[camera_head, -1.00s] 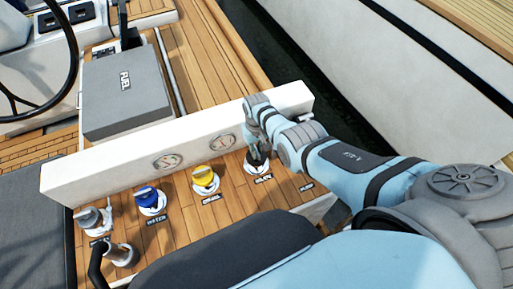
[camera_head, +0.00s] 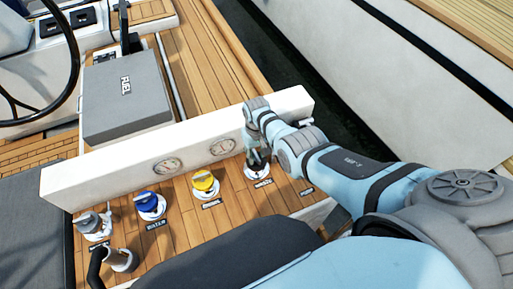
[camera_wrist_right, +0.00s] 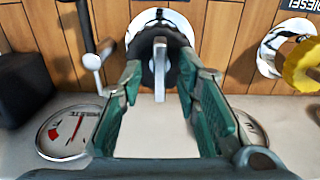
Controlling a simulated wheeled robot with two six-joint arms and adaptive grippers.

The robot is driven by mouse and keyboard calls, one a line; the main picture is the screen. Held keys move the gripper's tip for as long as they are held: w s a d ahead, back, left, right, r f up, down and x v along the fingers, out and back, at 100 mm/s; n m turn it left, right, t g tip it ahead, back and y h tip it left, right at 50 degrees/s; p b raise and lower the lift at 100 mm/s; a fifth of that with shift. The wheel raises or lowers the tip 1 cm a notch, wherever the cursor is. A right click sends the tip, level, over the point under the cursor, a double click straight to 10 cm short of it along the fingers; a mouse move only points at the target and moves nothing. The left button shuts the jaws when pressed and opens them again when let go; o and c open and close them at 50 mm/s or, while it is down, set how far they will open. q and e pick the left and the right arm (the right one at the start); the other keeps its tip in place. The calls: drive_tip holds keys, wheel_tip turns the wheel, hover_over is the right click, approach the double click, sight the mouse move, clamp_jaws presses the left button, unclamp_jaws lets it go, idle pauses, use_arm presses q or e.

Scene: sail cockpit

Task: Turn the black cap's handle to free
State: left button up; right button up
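The black cap (camera_wrist_right: 176,41) sits in a shiny round deck fitting at the top middle of the right wrist view. Its grey upright handle (camera_wrist_right: 160,66) points toward my gripper. My right gripper (camera_wrist_right: 158,86) has its two green fingers apart, one on each side of the handle, with gaps visible on both sides. In the head view the right gripper (camera_head: 257,145) reaches down over the black cap (camera_head: 256,161) and partly hides it. My left gripper is in neither view.
The yellow cap (camera_head: 205,184), blue cap (camera_head: 148,200) and grey cap (camera_head: 88,221) stand in a row to the left. A white coaming (camera_head: 120,180) with round gauges runs behind them. A loose-looking metal lever (camera_wrist_right: 92,62) stands beside the black cap.

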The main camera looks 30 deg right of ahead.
sight(256, 155)
wheel_tip(256, 155, up, 12)
idle(0.3)
drive_tip(key=shift+f, duration=0.1)
